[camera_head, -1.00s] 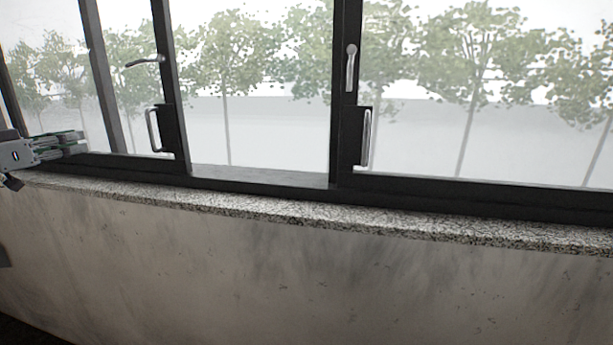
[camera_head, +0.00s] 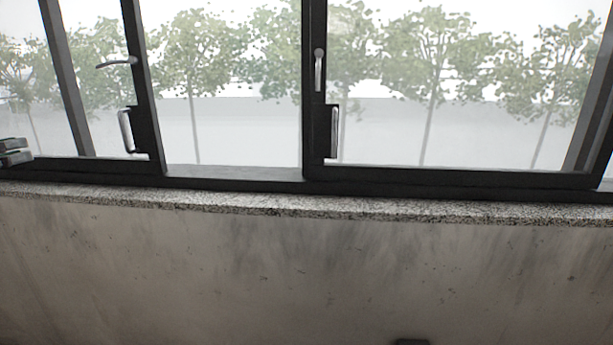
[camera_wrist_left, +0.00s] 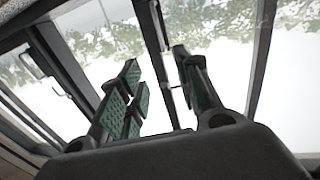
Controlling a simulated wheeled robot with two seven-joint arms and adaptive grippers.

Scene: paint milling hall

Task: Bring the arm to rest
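My left gripper (camera_head: 14,152) shows only in part at the left edge of the head view, above the sill and in front of the left window sash. In the left wrist view, its two green-padded fingers (camera_wrist_left: 158,82) stand apart with nothing between them. The window frame and bright panes lie beyond the fingers there. No handle is held.
A dark-framed window has a left pull handle (camera_head: 126,130) and a right pull handle (camera_head: 334,131). Lever handles (camera_head: 319,70) sit above. The speckled stone sill (camera_head: 350,209) is bare, over a stained plain wall (camera_head: 250,270).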

